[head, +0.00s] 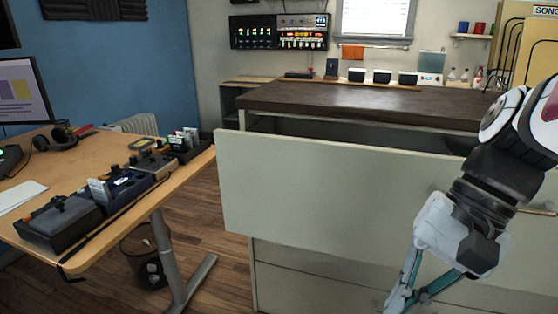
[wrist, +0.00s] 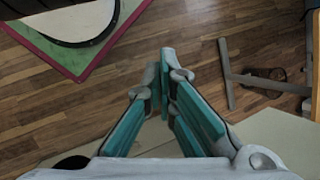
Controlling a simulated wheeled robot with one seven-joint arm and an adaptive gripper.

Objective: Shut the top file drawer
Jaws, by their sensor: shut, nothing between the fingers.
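The top file drawer (head: 320,190) is pulled out from a pale cabinet (head: 275,275) with a dark wooden top. Its wide, plain grey-white front stands well forward of the cabinet body, and a dark gap shows behind it. My gripper (head: 398,300) is at the lower right of the head view, pointing down in front of the drawer front. I cannot tell whether it touches the panel. In the wrist view my gripper (wrist: 166,75) has its teal fingers together and empty, above the wooden floor. My arm hides the drawer front's right part.
A desk (head: 110,165) with pedals and headphones stands at the left. A wastebasket (head: 150,258) sits under it, near the desk's metal leg (head: 172,255). Wooden floor is free between desk and cabinet. A pink-edged rug (wrist: 85,60) shows in the wrist view.

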